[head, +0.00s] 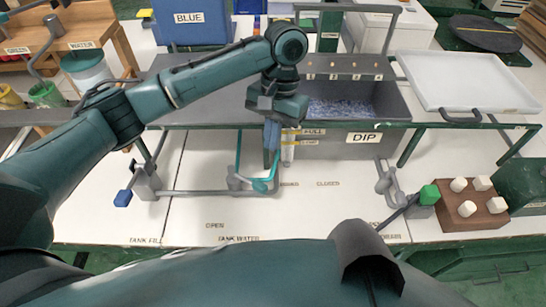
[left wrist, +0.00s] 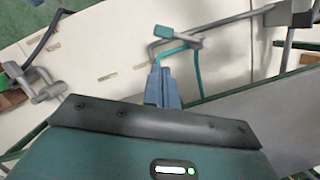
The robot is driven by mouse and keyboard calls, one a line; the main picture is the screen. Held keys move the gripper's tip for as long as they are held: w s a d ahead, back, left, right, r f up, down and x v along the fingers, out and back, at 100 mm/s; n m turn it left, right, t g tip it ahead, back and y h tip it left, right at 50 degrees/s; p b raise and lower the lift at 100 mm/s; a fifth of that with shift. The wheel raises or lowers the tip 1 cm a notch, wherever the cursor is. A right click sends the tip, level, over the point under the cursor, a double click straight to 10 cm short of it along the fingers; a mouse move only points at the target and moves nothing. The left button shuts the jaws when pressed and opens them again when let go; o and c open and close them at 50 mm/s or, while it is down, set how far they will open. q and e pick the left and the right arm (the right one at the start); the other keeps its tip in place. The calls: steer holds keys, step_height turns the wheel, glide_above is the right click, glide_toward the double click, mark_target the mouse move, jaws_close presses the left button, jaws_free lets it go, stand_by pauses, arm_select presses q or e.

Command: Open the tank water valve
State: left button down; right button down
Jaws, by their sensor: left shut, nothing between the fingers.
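The tank water valve (head: 236,180) is a grey fitting on the pipe below the tank, with a teal-tipped lever (head: 262,186). The printed TANK WATER label (head: 238,240) lies on the white surface in front, with OPEN and CLOSED marks near it. My left gripper (head: 271,148) points down above the lever, its fingers shut and empty. In the left wrist view the shut fingertips (left wrist: 160,70) are near the grey lever and its teal tip (left wrist: 163,31). I cannot tell whether they touch. My right gripper does not show.
The grey tank (head: 390,100) with a DIP label stands behind. A blue-handled valve (head: 123,198) is at left, a green-handled one (head: 428,195) at right. A brown block (head: 468,215) with white pegs stands beyond it. The front white surface is mostly clear.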

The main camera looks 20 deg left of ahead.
arm_select(q)
steer(key=x, duration=0.9)
steer(key=shift+f, duration=0.4)
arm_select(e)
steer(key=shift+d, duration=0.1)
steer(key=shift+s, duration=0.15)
